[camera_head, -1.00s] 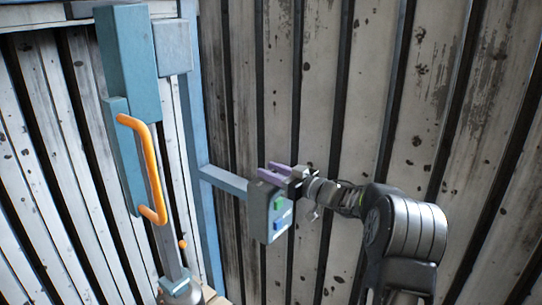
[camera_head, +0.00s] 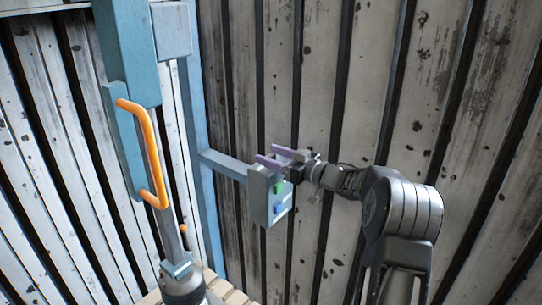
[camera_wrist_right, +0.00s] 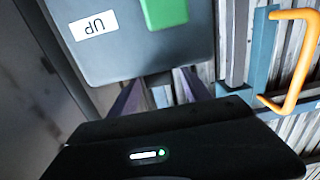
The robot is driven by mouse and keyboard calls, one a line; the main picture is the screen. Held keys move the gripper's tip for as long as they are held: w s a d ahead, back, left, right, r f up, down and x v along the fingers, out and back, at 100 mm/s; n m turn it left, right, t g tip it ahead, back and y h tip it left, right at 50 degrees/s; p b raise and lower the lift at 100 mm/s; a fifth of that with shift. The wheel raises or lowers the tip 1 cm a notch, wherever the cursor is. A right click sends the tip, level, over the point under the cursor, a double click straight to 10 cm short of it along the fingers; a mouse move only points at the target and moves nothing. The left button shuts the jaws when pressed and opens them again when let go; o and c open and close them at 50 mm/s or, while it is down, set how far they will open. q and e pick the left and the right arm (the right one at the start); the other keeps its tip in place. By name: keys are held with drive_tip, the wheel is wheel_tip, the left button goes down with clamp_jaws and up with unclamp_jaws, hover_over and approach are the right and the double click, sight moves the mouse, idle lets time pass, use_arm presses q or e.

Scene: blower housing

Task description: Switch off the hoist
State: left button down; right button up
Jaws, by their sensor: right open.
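A grey control box (camera_head: 259,205) hangs at the end of a light blue arm, with a green button (camera_head: 278,187) and a blue button (camera_head: 279,208) on its right-facing side. My right gripper (camera_head: 266,155) is open, with its purple fingers at the box's top edge. I cannot tell whether they touch it. In the right wrist view, the box (camera_wrist_right: 120,60) fills the upper middle, with an upside-down "UP" label (camera_wrist_right: 92,25) beside the green button (camera_wrist_right: 163,12). The blue button is not visible there. My left gripper is not in view.
A blue post (camera_head: 200,130) carries the box's arm (camera_head: 224,166). Left of it is a taller blue housing (camera_head: 127,50) with an orange handle (camera_head: 152,150). Worn, slatted walls (camera_head: 440,90) stand close behind. A grey column runs down at the lower left.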

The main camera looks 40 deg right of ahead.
drive_tip(key=b+v, duration=0.2)
drive_tip(key=v, duration=0.5)
drive_tip(key=shift+s, duration=0.25)
drive_tip(key=shift+d, duration=0.1)
